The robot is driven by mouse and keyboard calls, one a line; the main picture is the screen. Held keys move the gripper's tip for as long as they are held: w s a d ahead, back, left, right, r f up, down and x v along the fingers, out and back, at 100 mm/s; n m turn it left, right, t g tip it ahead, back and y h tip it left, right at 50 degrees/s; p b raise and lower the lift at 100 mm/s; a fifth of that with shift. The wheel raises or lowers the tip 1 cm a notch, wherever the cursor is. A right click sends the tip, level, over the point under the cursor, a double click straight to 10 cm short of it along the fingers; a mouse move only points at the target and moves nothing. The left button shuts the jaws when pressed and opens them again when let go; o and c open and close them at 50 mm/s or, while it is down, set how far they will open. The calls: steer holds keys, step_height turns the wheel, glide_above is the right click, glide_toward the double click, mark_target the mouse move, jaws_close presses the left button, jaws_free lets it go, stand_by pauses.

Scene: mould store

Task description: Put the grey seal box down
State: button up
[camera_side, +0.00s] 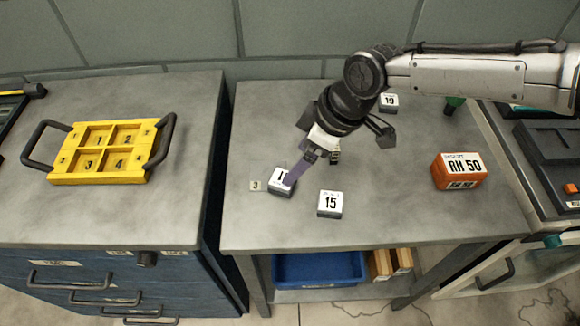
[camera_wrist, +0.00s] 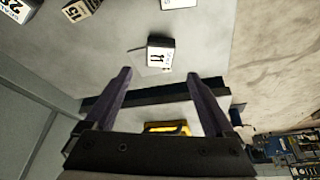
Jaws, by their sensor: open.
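A small grey box with a white label (camera_side: 276,183) sits on the grey bench top near its left side, beside a small tag marked 3 (camera_side: 256,185). Its label reads 11 in the wrist view (camera_wrist: 161,53). My gripper (camera_side: 292,180) is tilted down over this box in the side view, and one purple finger covers part of its label. In the wrist view my gripper (camera_wrist: 159,74) has its two fingers wide apart with nothing held between them. The box lies just ahead of the fingertips, apart from both.
A similar box marked 15 (camera_side: 330,203) stands close by to the right. An orange box marked RH 50 (camera_side: 459,171) is farther right. A yellow tray (camera_side: 97,178) sits on the left cabinet, across a gap.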

steer(key=shift+v, duration=2.2)
steer(key=s+d+r+m+t+h, duration=0.1)
steer(key=d+r+m, duration=0.35)
steer(key=d, duration=0.85)
steer(key=s+d+r+m+t, duration=0.1)
steer(key=s+d+r+m, duration=0.1)
steer(key=d+r, duration=0.8)
steer(key=s+d+f+m+t+h, duration=0.1)
steer(key=s+d+f+m, duration=0.2)
steer(key=s+d, duration=0.6)
steer(key=s+d+f+m+h, duration=0.2)
steer(key=s+d+f+m, duration=0.2)
steer(key=s+d, duration=0.6)
steer(key=d, duration=0.3)
steer(key=shift+s+t, duration=0.3)
steer(key=shift+t, duration=0.1)
steer(key=shift+o, duration=0.5)
steer(key=shift+d+f, duration=0.1)
